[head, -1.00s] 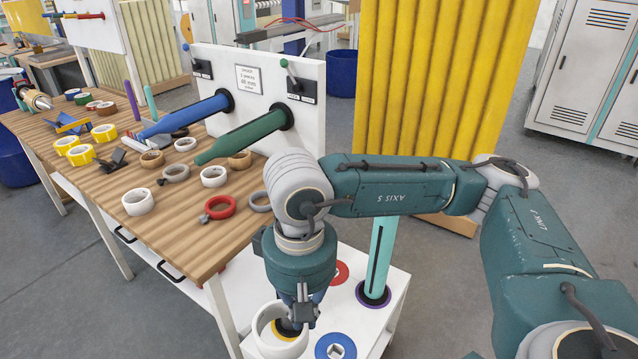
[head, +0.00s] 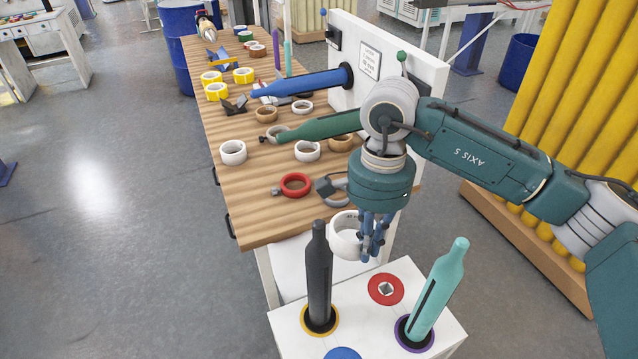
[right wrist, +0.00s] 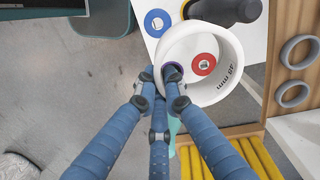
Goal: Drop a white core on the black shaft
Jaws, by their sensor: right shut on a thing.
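My right gripper (head: 372,242) is shut on a wide white core (head: 345,236) by its wall. The held core also shows in the right wrist view (right wrist: 228,82), with the three fingers (right wrist: 165,85) at its left side. The black shaft (head: 319,275) stands upright in a yellow-ringed base on the white stand. In the head view, the core appears just right of the shaft's top part, not around it. The shaft also shows beyond the core's upper rim in the right wrist view (right wrist: 226,11). My left gripper is not in view.
The white stand (head: 290,335) also carries a tilted-looking teal shaft (head: 436,290), a red ring (head: 386,289) and a blue ring (head: 342,354). The wooden table (head: 255,205) behind holds several rolls and cores. Blue (head: 300,83) and green (head: 325,126) shafts jut over it from a white panel.

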